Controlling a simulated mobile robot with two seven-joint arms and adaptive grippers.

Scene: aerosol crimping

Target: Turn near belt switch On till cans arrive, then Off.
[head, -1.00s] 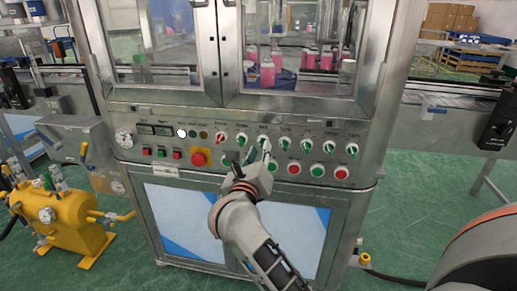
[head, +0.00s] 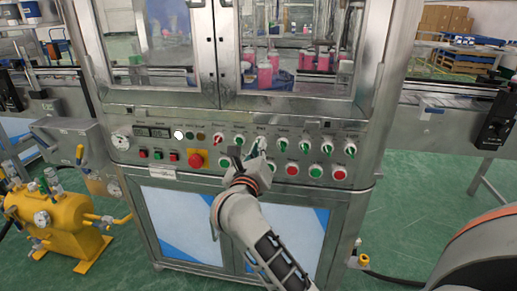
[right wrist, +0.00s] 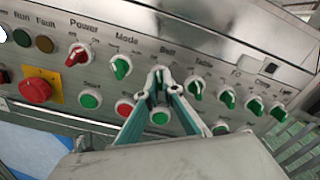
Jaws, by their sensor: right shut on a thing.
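The belt switch (right wrist: 161,76) is the knob under the label "Belt" on the machine's front panel (head: 115,172). My right gripper (right wrist: 163,88) is shut on this knob, its two green fingers on either side of it. The fingers hide most of the knob, so its exact angle is hard to tell. In the head view the right gripper (head: 252,152) reaches up to the panel from below. Pink cans (head: 264,75) stand behind the machine's glass at the left, and several more pink cans (head: 322,62) stand at the right. My left gripper is not in view.
The red power switch (right wrist: 78,55) and green mode switch (right wrist: 120,66) lie left of the belt switch; the table switch (right wrist: 195,88) lies right. Push buttons line the row below. A red emergency stop (right wrist: 35,91) and a yellow tank (head: 50,215) are farther left.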

